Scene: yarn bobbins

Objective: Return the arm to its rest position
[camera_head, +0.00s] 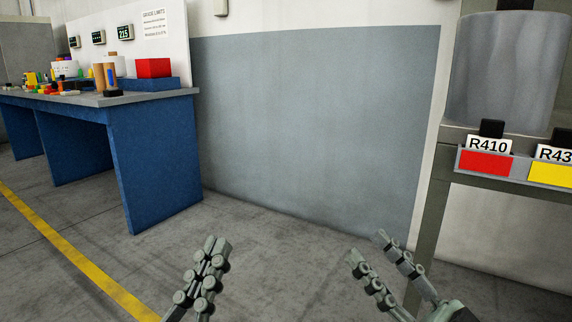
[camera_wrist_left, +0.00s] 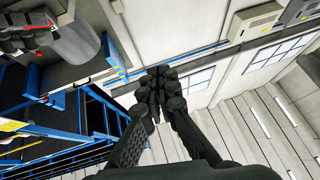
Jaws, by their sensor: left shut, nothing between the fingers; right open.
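My left gripper (camera_head: 215,250) stands upright at the bottom of the head view, left of centre. Its fingers are together with nothing between them, and it is apart from all objects. In the left wrist view the same gripper (camera_wrist_left: 160,82) shows its dark fingers closed together at the tips. My right gripper (camera_head: 367,246) is at the bottom right of centre in the head view. Its two fingers are spread apart and the space between them is empty. The rest of both arms is mostly out of the picture.
A blue workbench (camera_head: 155,165) with small coloured items stands at the left. At the right, a frame (camera_head: 432,200) carries a large grey cylinder (camera_head: 505,65) and labels R410 (camera_head: 488,147) and R43-something. A yellow floor line (camera_head: 75,250) runs at the left. The middle floor is clear.

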